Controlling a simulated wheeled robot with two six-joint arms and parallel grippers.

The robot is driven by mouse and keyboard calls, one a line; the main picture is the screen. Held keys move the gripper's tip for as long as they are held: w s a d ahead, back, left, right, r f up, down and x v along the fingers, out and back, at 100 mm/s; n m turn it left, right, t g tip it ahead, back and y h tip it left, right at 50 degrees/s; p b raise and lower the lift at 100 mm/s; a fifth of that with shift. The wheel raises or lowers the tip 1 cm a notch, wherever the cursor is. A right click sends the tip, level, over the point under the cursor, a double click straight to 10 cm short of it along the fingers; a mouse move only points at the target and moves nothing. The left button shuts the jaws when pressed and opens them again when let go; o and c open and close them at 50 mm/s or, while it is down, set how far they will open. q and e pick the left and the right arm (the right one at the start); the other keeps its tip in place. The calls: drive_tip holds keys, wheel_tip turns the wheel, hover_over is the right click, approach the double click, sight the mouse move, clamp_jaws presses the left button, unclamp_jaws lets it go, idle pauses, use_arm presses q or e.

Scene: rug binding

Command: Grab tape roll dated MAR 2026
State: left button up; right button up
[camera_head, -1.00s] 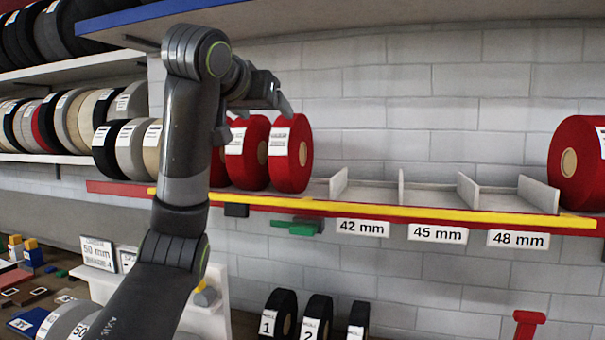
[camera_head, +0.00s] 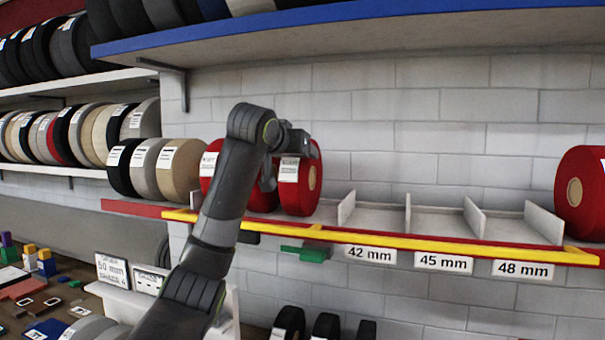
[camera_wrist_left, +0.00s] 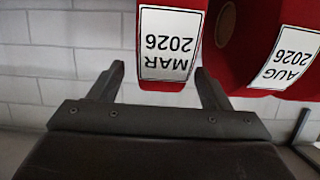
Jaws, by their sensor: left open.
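The red tape roll labelled MAR 2026 (camera_wrist_left: 170,45) shows upside down in the left wrist view, between the two fingers. In the head view it appears to be the rightmost roll (camera_head: 302,200) of the red group on the shelf. A roll labelled AUG 2026 (camera_wrist_left: 291,57) sits beside it, to the right in the wrist view. My left gripper (camera_wrist_left: 160,72) is open, its fingertips close to the lower end of the MAR roll; contact cannot be told. In the head view my left gripper (camera_head: 283,165) is in front of the red rolls and partly hides them. My right gripper is out of view.
A yellow rail (camera_head: 400,242) runs along the shelf front. Empty divided slots labelled 42 mm (camera_head: 370,254), 45 mm and 48 mm lie to the right, then another red roll (camera_head: 583,195). A blue-edged shelf (camera_head: 400,20) hangs above.

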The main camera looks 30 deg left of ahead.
use_arm(q)
drive_tip(key=p+x, duration=0.2)
drive_tip(key=x, duration=0.3)
drive_tip(key=shift+s+a+r+p, duration=0.1)
drive_tip(key=shift+a+p, duration=0.05)
drive_tip(key=shift+p, duration=0.15)
drive_tip(key=shift+r, duration=0.1)
clamp_jaws()
